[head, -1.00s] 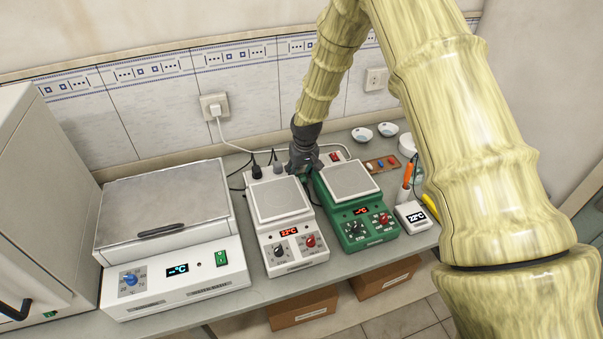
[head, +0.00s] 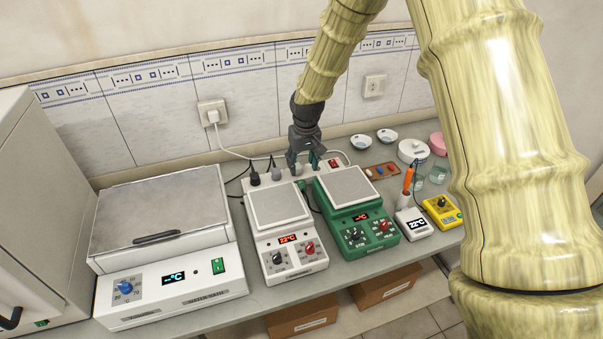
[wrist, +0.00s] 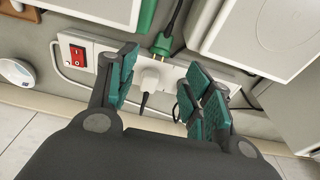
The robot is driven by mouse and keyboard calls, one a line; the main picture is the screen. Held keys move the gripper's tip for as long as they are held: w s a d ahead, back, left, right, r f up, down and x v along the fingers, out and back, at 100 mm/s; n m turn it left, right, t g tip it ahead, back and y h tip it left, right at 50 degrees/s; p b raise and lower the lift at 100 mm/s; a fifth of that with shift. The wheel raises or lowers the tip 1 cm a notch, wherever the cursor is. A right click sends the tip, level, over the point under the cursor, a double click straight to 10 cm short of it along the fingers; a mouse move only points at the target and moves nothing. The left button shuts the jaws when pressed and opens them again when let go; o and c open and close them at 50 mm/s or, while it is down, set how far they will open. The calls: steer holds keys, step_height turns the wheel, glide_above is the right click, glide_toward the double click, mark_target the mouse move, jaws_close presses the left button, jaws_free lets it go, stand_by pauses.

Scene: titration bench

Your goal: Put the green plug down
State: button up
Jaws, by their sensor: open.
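The green plug (wrist: 161,44) shows in the wrist view beside the long edge of the white power strip (wrist: 183,79), with its black cord running up and away. It lies apart from my fingers; whether it touches the strip I cannot tell. In the head view a small green bit (head: 301,185) between the two hotplates seems to be it. My gripper (wrist: 163,88) is open and empty over the strip, its teal pads apart on either side of a white plug (wrist: 150,78) seated there. In the head view my gripper (head: 305,160) hangs behind the hotplates.
A white hotplate (head: 278,206) and a green hotplate (head: 347,184) stand close in front of the strip. The strip has a red switch (wrist: 77,56) and dark plugs in it. A grey-lidded bath (head: 160,210) is at left. Small dishes (head: 387,136) stand at the back right.

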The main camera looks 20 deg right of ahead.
steer(key=shift+s+r+b, duration=0.15)
steer(key=shift+r+b, duration=0.1)
steer(key=shift+r, duration=0.9)
steer(key=shift+s+r+b, duration=0.15)
steer(key=shift+r+b, duration=0.05)
steer(key=shift+r, duration=0.9)
